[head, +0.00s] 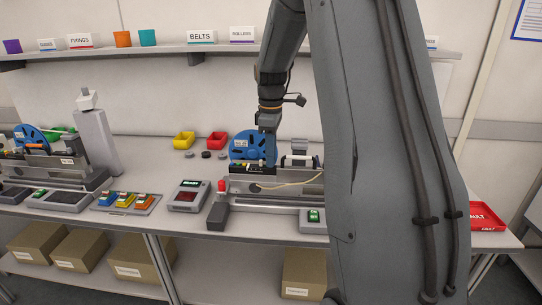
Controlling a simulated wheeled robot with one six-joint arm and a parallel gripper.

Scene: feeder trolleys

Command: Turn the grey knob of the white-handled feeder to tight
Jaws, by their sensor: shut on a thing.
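The white-handled feeder (237,186) stands on the bench right of centre, with a blue reel (239,147) at its back. Its white handle (310,162) shows just right of my gripper. My gripper (269,163) points straight down at the top of this feeder, in front of the reel's right side, and is shut on the grey knob. The knob itself is hidden by the jaws and too small to make out, so its setting cannot be read.
A second feeder (72,173) with a blue reel stands at the left. A grey display box (188,196) and a tray of coloured blocks (104,207) lie between them. Yellow (184,140) and red (217,140) bins sit behind. A red tray (487,216) lies at the far right.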

